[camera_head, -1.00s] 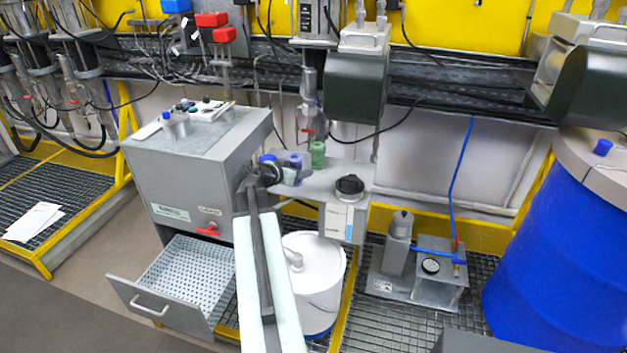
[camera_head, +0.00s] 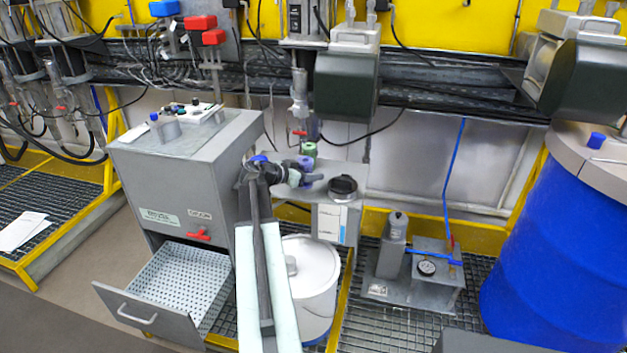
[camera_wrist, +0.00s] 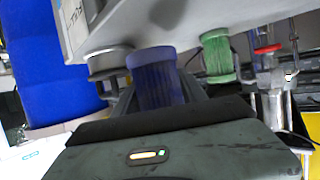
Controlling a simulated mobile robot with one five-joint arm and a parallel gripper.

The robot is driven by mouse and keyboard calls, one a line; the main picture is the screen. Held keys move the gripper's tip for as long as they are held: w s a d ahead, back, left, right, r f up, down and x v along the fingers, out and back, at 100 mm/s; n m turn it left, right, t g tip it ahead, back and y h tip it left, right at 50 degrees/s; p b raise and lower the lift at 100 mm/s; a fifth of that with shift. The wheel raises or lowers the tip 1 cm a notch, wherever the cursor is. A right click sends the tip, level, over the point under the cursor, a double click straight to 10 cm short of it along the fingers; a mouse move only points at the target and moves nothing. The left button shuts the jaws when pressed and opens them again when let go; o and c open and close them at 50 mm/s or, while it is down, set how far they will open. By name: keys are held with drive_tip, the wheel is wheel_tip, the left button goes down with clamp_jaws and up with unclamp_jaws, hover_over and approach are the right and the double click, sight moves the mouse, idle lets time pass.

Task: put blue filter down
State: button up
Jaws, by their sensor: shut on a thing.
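The blue filter (camera_head: 306,163) is a small ribbed blue-purple cylinder. My gripper (camera_head: 302,173) is shut on it at the shelf of the grey stand (camera_head: 290,213). In the wrist view the blue filter (camera_wrist: 156,78) is between my jaws, close to the shelf surface (camera_wrist: 180,22), which appears at the top. I cannot tell whether the filter touches the shelf. A green filter (camera_head: 309,149) stands just behind the blue one; it also shows to the right in the wrist view (camera_wrist: 217,55). My gripper partly hides the blue filter in the head view.
A black round knob (camera_head: 343,185) is on the shelf, right of my gripper. A grey cabinet (camera_head: 180,170) with an open perforated drawer (camera_head: 180,275) is to the left. A white bucket (camera_head: 312,275) stands below. A blue drum (camera_head: 555,240) is at the right.

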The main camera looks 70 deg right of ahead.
sight(313, 189)
drive_tip(key=shift+d, duration=0.25)
drive_tip(key=f+b, duration=0.2)
drive_tip(key=d+f+b, duration=0.1)
drive_tip(key=shift+s+d+f, duration=0.1)
drive_tip(key=shift+s+f, duration=0.1)
drive_tip(key=shift+s, duration=0.1)
drive_tip(key=shift+f+b, duration=0.35)
drive_tip(key=shift+b, duration=0.2)
drive_tip(key=shift+r, duration=0.25)
drive_tip(key=shift+f, duration=0.2)
drive_tip(key=o, duration=1.1)
drive_tip(key=shift+r, duration=0.1)
